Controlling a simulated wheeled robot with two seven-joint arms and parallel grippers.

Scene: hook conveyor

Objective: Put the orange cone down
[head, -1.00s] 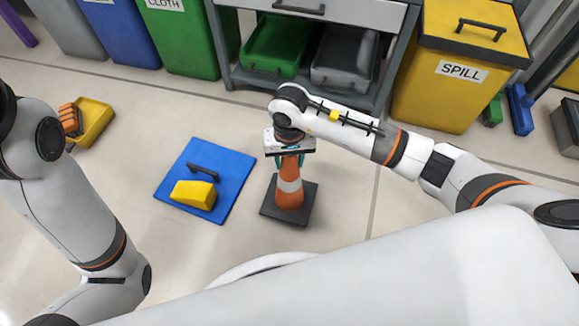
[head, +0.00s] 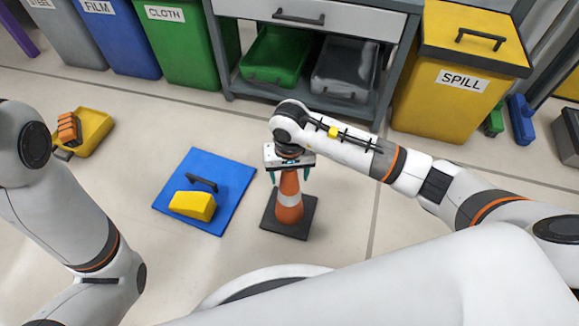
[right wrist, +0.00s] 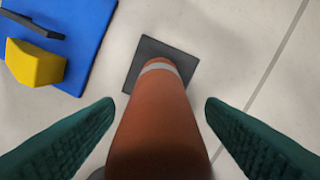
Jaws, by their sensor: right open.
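The orange cone (head: 289,205) has a white band and a dark square base (head: 273,222). It stands upright on the pale floor, right of the blue mat, in the head view. My right gripper (head: 289,180) is above it with its green fingers open, one on each side of the cone's top. In the right wrist view the cone (right wrist: 158,120) rises between the two spread fingers (right wrist: 158,115), with a gap on both sides. My left arm comes in at the left edge, and a dark tip, perhaps its gripper (head: 63,154), shows by the yellow tray; its jaws are not clear.
A blue mat (head: 225,205) with a yellow wedge (head: 193,205) and a black handle lies left of the cone. A yellow tray (head: 92,128) holds orange items. Bins, a grey shelf unit (head: 385,75) and the yellow spill bin (head: 445,110) line the back. Floor right of the cone is clear.

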